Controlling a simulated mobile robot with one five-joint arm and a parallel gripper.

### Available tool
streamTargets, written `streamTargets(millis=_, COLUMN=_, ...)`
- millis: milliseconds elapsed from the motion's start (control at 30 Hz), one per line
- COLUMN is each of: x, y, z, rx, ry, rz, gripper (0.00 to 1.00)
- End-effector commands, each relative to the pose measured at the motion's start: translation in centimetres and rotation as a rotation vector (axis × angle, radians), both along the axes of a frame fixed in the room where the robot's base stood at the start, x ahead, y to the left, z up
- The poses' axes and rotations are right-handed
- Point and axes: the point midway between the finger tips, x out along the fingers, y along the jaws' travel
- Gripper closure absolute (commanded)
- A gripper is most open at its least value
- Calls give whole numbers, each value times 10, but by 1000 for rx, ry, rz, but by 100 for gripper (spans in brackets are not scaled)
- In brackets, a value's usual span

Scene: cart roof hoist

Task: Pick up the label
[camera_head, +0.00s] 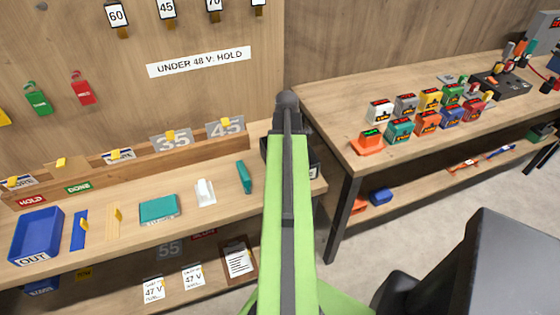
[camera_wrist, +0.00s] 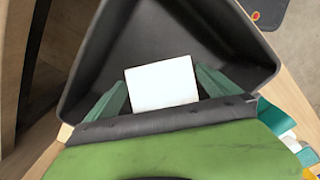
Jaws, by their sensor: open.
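A blank white label (camera_wrist: 162,84) shows in the wrist view inside a dark grey open bin (camera_wrist: 215,25). My gripper (camera_wrist: 160,80) is open over the bin, with one green finger on each side of the label. The frames do not show whether either finger touches it. In the head view my green arm hides my gripper and the label. Part of the dark bin (camera_head: 313,171) shows just right of the arm, at the right end of the workbench.
The workbench (camera_head: 100,230) holds a blue OUT tray (camera_head: 37,234), a teal box (camera_head: 158,209), a white item (camera_head: 205,192) and a teal item (camera_head: 244,177). A second table (camera_head: 330,115) at right carries several coloured meters. The bin's walls surround my fingers.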

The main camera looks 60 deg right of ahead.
Motion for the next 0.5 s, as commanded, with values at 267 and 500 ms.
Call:
streamTargets(millis=267, x=0, y=0, z=-3, rx=0, ry=0, rz=0, gripper=0)
streamTargets(millis=500, x=0, y=0, z=-3, rx=0, ry=0, rz=1, gripper=26)
